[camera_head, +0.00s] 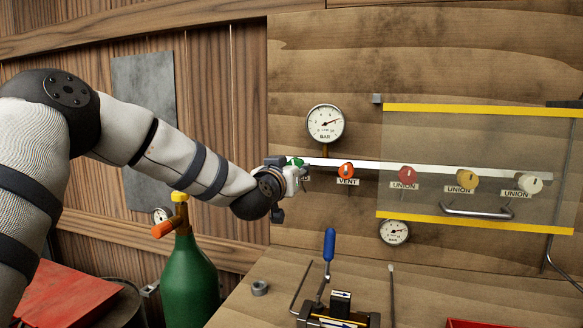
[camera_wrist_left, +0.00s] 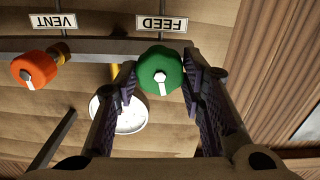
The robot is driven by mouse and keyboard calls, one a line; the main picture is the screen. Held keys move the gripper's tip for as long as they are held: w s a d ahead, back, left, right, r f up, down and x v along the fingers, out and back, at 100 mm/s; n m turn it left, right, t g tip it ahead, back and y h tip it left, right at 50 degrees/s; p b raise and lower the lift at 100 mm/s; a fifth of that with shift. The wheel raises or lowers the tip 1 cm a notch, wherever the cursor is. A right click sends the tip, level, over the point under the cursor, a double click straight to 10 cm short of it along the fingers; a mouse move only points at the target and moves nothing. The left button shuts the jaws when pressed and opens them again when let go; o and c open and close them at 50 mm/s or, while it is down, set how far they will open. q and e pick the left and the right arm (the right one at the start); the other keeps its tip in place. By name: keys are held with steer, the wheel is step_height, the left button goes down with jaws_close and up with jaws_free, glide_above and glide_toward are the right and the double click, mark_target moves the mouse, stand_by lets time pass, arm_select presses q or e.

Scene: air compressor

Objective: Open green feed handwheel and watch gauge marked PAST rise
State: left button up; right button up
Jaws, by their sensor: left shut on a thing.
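The green feed handwheel (camera_head: 295,161) sits on the white pipe at the board's left, largely hidden by my left gripper (camera_head: 291,172). In the left wrist view, the green handwheel (camera_wrist_left: 160,73), with a white mark, lies between the two fingers of my left gripper (camera_wrist_left: 160,88), under the FEED label (camera_wrist_left: 162,24). The gripper is shut on it. A round white gauge (camera_head: 325,123) marked BAR hangs above the pipe, its needle pointing right and slightly up. I cannot read PAST on any dial. My right gripper is not in view.
An orange VENT handwheel (camera_head: 346,170) is just right of the feed wheel. A clear guard (camera_head: 480,135) with yellow edges covers red, yellow and white UNION knobs. A lower gauge (camera_head: 394,232), a green cylinder (camera_head: 190,280) and a blue-handled clamp (camera_head: 329,245) sit below.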

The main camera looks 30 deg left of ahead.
arm_select(q)
steer(key=o, duration=0.9)
steer(key=shift+r+m, duration=0.2)
steer(key=shift+m, duration=1)
steer(key=shift+c, duration=0.2)
steer(key=o, duration=0.3)
steer(key=shift+o, duration=0.2)
steer(key=shift+f, duration=0.15)
steer(key=v, duration=0.6)
steer(key=shift+f, duration=0.1)
